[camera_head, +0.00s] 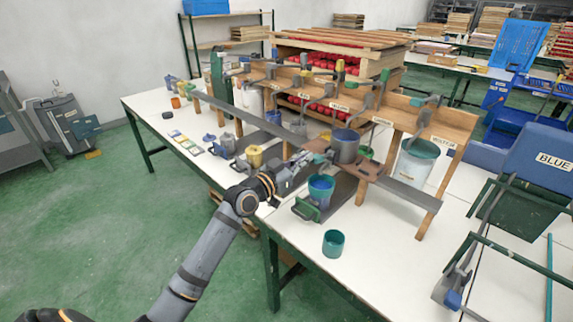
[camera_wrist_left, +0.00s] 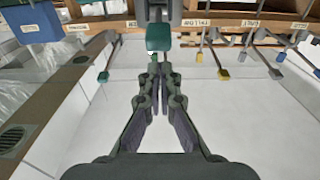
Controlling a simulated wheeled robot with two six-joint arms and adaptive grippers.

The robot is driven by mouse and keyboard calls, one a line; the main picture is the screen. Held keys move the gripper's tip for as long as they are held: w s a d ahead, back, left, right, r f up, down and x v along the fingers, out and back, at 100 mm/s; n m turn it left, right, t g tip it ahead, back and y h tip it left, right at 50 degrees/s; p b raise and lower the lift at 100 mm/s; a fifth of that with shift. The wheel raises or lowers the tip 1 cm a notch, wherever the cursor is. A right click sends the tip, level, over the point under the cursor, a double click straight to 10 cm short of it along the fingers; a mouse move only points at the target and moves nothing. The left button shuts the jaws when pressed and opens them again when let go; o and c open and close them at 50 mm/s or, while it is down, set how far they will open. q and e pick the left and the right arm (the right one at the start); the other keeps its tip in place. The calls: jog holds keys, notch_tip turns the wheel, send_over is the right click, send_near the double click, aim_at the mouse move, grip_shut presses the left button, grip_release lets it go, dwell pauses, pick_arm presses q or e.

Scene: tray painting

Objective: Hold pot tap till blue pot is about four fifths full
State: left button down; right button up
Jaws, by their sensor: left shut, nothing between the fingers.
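A pot with blue paint in it (camera_head: 321,187) stands at the front edge of the bench, below a larger grey pot (camera_head: 345,148) set in the brown rack. The blue surface looks high in the pot, but the exact level is hard to judge. My left gripper (camera_head: 308,161) is shut and empty, just left of the grey pot and above the blue one. In the left wrist view its closed fingers (camera_wrist_left: 158,78) point at a green tap paddle (camera_wrist_left: 158,40) just ahead; I cannot tell whether they touch. My right gripper is not in view.
A teal cup (camera_head: 333,242) stands alone on the white bench front. Several small pots and paint samples line the bench at left. Labelled taps run along the wooden rail (camera_head: 400,128).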

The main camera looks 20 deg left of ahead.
pick_arm(q)
jog(key=p+v, duration=0.4)
jog(key=v, duration=0.4)
jog(key=shift+s+a+f, duration=0.1)
